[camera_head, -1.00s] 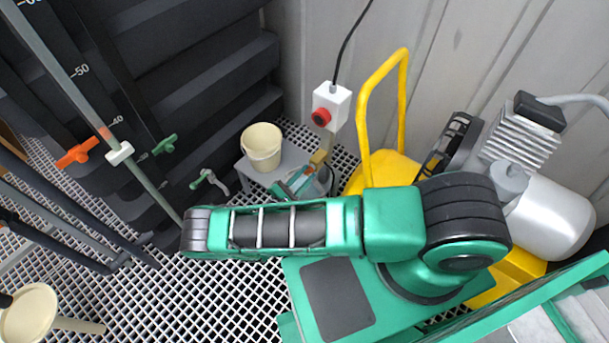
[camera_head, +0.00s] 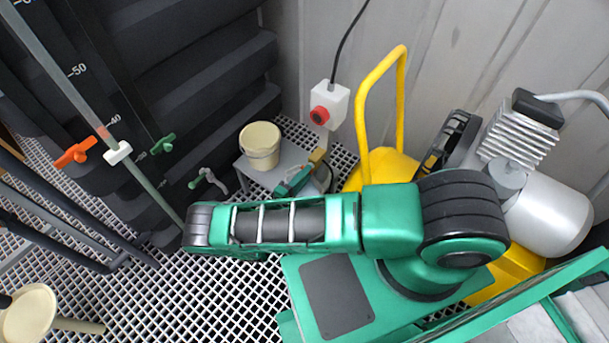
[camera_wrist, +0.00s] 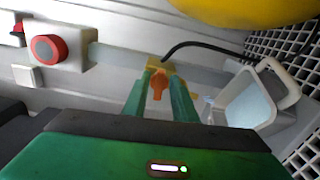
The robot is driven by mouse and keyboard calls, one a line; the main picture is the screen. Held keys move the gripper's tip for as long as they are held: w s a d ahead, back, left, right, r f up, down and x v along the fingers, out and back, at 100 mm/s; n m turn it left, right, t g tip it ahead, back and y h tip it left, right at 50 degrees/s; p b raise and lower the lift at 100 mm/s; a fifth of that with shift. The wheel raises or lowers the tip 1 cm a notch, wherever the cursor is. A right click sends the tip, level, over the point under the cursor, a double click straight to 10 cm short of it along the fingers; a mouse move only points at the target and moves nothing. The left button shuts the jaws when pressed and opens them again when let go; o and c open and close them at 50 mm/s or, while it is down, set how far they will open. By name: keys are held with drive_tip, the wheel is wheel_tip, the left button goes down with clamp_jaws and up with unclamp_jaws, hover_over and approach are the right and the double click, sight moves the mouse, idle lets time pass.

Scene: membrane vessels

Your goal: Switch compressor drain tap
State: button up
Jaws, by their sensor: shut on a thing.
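The drain tap shows in the wrist view as an orange handle (camera_wrist: 157,84) on a yellow, brass-like body (camera_wrist: 160,64), below the yellow compressor tank (camera_wrist: 245,10). My gripper (camera_wrist: 159,82) is shut on the orange handle, with a green finger on each side of it. In the head view the yellow compressor (camera_head: 372,180) stands behind my arm. My gripper (camera_head: 312,170) is small and partly hidden by my arm there, beside a yellowish piece (camera_head: 317,155). The handle itself cannot be made out in that view.
A cream bucket (camera_head: 260,146) stands on a grey stand (camera_head: 268,175) left of my gripper. A white box with a red knob (camera_head: 322,114) is on the wall behind. Dark ribbed tanks (camera_head: 190,75) with orange (camera_head: 75,154) and green taps (camera_head: 163,144) fill the left.

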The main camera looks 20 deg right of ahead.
drive_tip(key=shift+s+f+m, duration=0.1)
drive_tip(key=shift+f+m, duration=0.15)
drive_tip(key=shift+m, duration=0.25)
drive_tip(key=o, duration=0.7)
drive_tip(key=shift+r, duration=0.1)
drive_tip(key=v, duration=1)
drive_tip(key=shift+s+a, duration=0.15)
drive_tip(key=shift+a, duration=0.15)
